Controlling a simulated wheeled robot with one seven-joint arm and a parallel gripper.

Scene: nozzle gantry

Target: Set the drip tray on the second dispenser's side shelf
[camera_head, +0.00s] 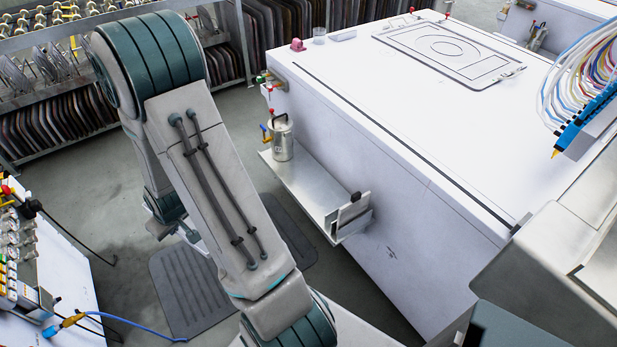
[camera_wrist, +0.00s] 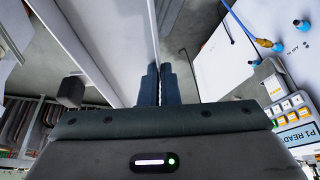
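A metal side shelf (camera_head: 300,186) juts from the side of the large white cabinet. A metal pot (camera_head: 281,140) stands at its far end. An upright metal piece with a dark knob (camera_head: 349,212) is at its near end. I cannot tell whether the drip tray is any of these parts, or which dispenser this is. In the head view the gripper is hidden by my own arm.
The white cabinet (camera_head: 425,200) fills the right side. A bench with valves and a blue cable (camera_head: 130,319) is at lower left; its lit panel (camera_wrist: 297,135) shows in the wrist view. Dark mats (camera_head: 190,290) lie on the floor. Racks of panels (camera_head: 50,125) stand behind.

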